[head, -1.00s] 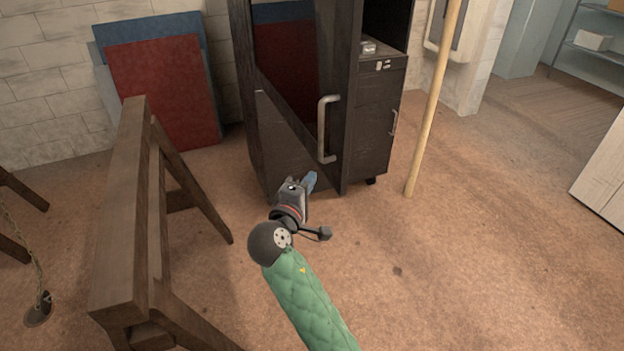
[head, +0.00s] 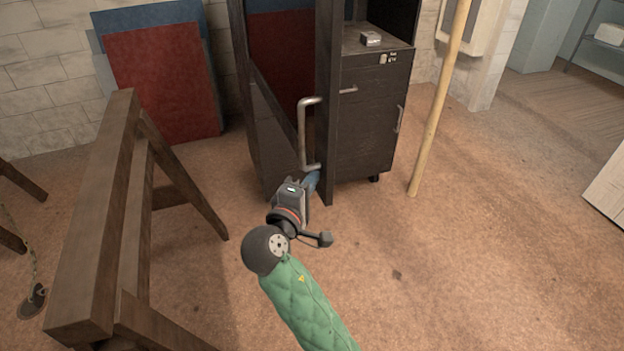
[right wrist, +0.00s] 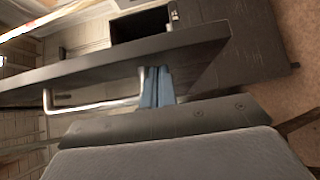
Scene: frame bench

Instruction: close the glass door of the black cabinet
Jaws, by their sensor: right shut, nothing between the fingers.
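The black cabinet (head: 368,120) stands at the back centre, with drawers and an open shelf on its right part. Its glass door (head: 272,125) stands open, and a red board shows through the pane. The door has a bent metal handle (head: 303,133) near its free edge; the handle also shows in the right wrist view (right wrist: 90,106). My right gripper (head: 312,180) is at the handle's lower end. Its blue fingers (right wrist: 156,87) are together and empty, tips at the door frame; I cannot tell whether they touch it. My left gripper is out of view.
A wooden sawhorse (head: 105,190) stands at the left. A pale pole (head: 440,100) stands right of the cabinet. Red and blue boards (head: 165,85) lean on the back wall. A small grey box (head: 371,38) lies on the cabinet's shelf.

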